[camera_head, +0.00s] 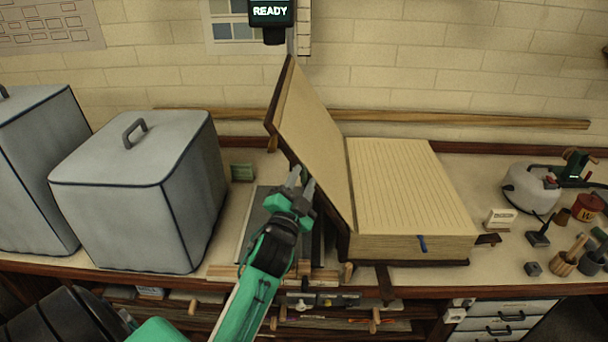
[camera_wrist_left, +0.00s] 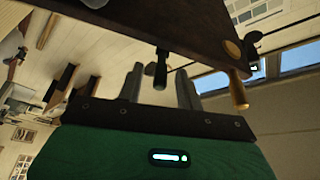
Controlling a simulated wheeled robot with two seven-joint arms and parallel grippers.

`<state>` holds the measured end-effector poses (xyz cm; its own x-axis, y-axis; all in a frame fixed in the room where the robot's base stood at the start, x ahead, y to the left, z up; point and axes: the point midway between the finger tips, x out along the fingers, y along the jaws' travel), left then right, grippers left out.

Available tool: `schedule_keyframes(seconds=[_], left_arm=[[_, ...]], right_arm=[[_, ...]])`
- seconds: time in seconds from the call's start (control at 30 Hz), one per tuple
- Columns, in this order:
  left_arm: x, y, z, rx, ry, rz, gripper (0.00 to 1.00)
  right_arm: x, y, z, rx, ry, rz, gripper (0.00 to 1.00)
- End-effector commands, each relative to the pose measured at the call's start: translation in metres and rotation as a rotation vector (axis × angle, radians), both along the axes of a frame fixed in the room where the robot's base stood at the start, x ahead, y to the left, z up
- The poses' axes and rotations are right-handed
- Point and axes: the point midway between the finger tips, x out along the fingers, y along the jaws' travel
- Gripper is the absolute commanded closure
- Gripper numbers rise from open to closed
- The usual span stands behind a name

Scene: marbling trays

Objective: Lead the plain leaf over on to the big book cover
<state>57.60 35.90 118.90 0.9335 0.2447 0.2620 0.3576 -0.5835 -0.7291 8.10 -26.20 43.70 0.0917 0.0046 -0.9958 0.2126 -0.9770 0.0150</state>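The big book lies open on the bench, its ruled page (camera_head: 405,185) facing up on the thick block. Its brown cover (camera_head: 272,108) stands tilted up on the left side. A plain cream face (camera_head: 312,135) shows along the inside of the cover; I cannot tell whether this is the plain leaf or the cover's own lining. My left gripper (camera_head: 301,181) is at the lower left of the raised cover, in front of it in the picture. Its fingers are apart in the left wrist view (camera_wrist_left: 160,88), with no sheet visible between them. My right gripper is not in view.
Two grey covered boxes (camera_head: 150,205) (camera_head: 35,170) stand on the left. A white round pot (camera_head: 530,187), a red tin (camera_head: 587,206) and small tools crowd the right. A dark wooden edge with pegs (camera_wrist_left: 238,90) is close above my fingers in the left wrist view.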

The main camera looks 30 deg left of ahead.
Motion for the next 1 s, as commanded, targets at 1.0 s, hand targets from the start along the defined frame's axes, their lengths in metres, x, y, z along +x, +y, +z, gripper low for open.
schedule_keyframes(seconds=[1.0], left_arm=[[0.014, 0.004, 0.004, 0.0, 0.0, 0.0, 1.0]], right_arm=[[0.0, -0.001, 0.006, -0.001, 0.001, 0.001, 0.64]])
